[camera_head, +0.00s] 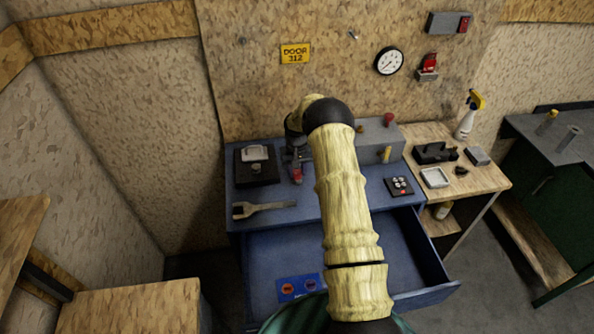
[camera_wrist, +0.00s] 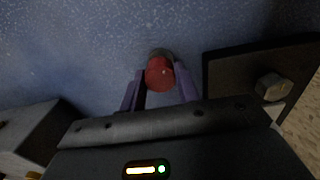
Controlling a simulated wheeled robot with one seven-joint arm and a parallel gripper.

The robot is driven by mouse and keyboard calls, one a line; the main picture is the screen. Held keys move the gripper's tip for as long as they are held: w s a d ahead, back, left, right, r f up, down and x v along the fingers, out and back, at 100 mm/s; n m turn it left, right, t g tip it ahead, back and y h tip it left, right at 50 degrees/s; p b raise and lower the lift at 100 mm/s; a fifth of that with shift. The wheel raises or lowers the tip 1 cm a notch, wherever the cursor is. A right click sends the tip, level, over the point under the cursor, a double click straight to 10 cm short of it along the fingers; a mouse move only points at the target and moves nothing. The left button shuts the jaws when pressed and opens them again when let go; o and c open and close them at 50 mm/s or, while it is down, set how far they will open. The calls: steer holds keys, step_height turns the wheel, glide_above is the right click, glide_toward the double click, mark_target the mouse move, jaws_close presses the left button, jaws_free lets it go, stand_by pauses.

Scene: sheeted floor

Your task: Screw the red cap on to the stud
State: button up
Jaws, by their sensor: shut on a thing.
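My gripper (camera_wrist: 160,80) is shut on the red cap (camera_wrist: 160,73), with one purple finger on each side of it. A grey round edge (camera_wrist: 161,52) shows just beyond the cap and may be part of the stud or its base. The cap hides the rest, so I cannot tell whether it is seated on the thread. In the head view my gripper (camera_head: 297,157) points down over the blue bench, and the red cap (camera_head: 297,174) shows below it.
A black plate (camera_head: 262,177) with a bolt lies left of my gripper on the blue bench (camera_head: 285,213). A grey box (camera_head: 371,146) with knobs stands to the right. An open drawer (camera_head: 437,290) juts out below.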

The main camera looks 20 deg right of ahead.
steer(key=shift+f+b, duration=0.75)
steer(key=shift+f, duration=0.1)
stand_by(0.5)
